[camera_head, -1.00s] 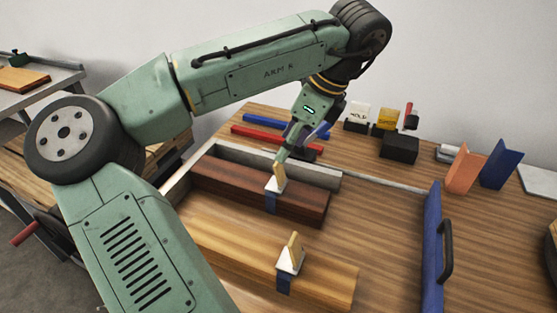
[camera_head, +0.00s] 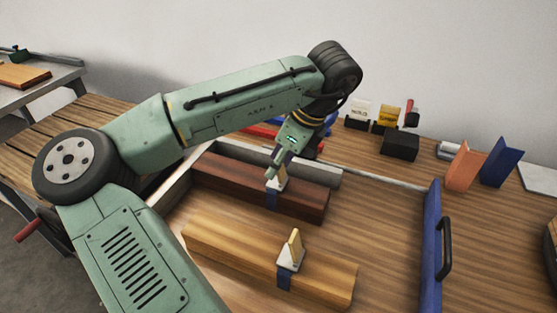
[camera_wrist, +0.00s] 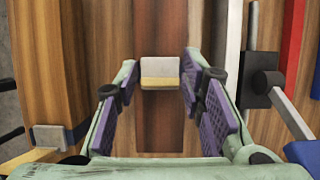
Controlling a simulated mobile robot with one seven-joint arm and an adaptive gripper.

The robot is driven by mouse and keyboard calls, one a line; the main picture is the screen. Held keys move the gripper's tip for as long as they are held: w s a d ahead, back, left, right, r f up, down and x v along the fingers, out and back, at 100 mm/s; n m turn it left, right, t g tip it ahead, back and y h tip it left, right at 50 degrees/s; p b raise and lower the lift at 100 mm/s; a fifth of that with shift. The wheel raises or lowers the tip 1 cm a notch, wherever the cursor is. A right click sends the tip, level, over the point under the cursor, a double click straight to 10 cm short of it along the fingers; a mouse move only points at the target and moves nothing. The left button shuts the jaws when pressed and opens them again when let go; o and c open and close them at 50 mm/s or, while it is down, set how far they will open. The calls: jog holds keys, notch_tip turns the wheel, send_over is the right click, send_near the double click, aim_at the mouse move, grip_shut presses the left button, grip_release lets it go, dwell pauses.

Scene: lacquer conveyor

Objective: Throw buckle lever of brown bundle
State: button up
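The brown bundle (camera_head: 305,203) lies on the table in the head view, with a blue strap (camera_head: 271,201) around it. Its pale buckle lever (camera_head: 283,183) stands up from the buckle, partly hidden by my gripper (camera_head: 271,176). In the wrist view, the cream and yellow buckle lever (camera_wrist: 160,72) shows between the ends of my open purple-padded fingers (camera_wrist: 160,85), with gaps on both sides. The dark brown bundle (camera_wrist: 160,28) runs beneath it. I see no grip on the lever.
A light wood bundle (camera_head: 225,252) with its own upright lever (camera_head: 295,243) lies in front. A grey rail (camera_head: 325,176) runs just behind the brown bundle. A blue panel with a black handle (camera_head: 446,249) stands at right. A black block (camera_head: 399,147) sits at the back.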

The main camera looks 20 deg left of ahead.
grip_shut()
jog(key=shift+a+r+p, duration=0.1)
jog(key=shift+p, duration=0.3)
jog(key=shift+a+h+p, duration=0.25)
jog(key=shift+h+p, duration=0.4)
jog(key=shift+h, duration=0.15)
jog(key=shift+a+f+h+p, duration=0.2)
jog(key=shift+a+h+p, duration=0.15)
jog(key=shift+h, duration=0.25)
jog(key=shift+a+f+h+p, duration=0.2)
jog(key=shift+h+p, duration=0.2)
jog(key=shift+h, duration=0.2)
jog(key=h, duration=0.1)
jog(key=a+f+h, duration=0.1)
jog(key=h, duration=0.1)
jog(key=shift+a, duration=0.1)
jog(key=shift+a+f+h, duration=0.2)
jog(key=shift+f+h, duration=0.1)
jog(key=shift+h, duration=0.45)
jog(key=shift+a+f+h, duration=0.2)
jog(key=shift+f+h, duration=0.05)
jog(key=shift+h, duration=0.5)
